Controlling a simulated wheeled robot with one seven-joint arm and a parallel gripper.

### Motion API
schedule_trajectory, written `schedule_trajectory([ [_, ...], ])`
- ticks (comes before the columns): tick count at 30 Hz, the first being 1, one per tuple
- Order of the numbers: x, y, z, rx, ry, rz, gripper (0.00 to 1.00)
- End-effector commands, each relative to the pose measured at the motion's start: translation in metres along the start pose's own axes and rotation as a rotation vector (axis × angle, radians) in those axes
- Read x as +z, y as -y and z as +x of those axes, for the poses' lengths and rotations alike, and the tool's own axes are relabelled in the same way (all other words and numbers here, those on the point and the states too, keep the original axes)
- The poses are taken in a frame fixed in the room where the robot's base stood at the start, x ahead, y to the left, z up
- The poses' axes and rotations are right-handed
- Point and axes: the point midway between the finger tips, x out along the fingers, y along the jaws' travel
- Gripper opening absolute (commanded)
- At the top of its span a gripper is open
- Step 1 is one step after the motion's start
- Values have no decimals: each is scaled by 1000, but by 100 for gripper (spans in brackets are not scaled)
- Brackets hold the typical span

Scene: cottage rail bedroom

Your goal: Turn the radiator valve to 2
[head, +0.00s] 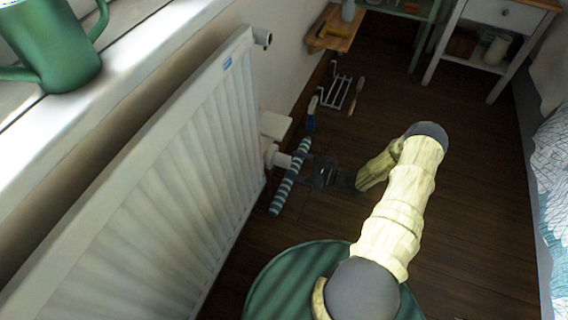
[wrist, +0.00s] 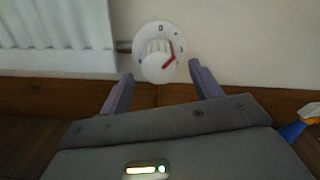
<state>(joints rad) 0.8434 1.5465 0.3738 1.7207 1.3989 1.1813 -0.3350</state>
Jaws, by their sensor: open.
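The radiator valve (wrist: 157,52) is a round white dial with a ribbed knob, beside the lower corner of the radiator (wrist: 55,30). A 0 shows at the top of its scale. A red mark shows on the right side of the knob, and the other scale marks are too small to read surely. My gripper (wrist: 160,76) is open and empty, its two fingers below and to either side of the dial in the wrist view. In the head view the valve (head: 271,155) is partly hidden at the end of my arm, by the right end of the radiator (head: 190,150).
A blue and orange object (head: 311,115) lies by the wall, also at the right of the wrist view (wrist: 295,128). A wire rack (head: 340,92) lies beyond it. A green round top (head: 290,280) stands near. A green can (head: 55,45) stands on the sill. The floor at right is clear.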

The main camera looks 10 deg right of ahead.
Motion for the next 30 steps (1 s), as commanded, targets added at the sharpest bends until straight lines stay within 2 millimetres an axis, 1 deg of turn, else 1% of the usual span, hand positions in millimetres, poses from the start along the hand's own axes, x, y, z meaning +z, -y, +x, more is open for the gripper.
schedule_trajectory([
  [1, -3, -2, 10, 4, 2, -1, 64],
  [3, -3, -2, 22, 3, 1, -1, 64],
  [6, -2, -1, 36, 2, 1, -3, 64],
  [9, -2, -1, 45, 1, 0, -1, 64],
  [13, 0, 0, 49, 0, 0, -1, 64],
  [19, 0, 0, 49, 0, 0, -1, 64],
  [20, 0, 0, 49, 0, 0, -1, 60],
  [24, 0, 0, 48, 0, 0, -1, 32],
  [26, 0, 0, 48, 0, 0, -1, 20],
  [27, 0, 0, 48, 0, 0, -1, 19],
  [30, 0, 0, 48, -1, 0, 0, 19],
])
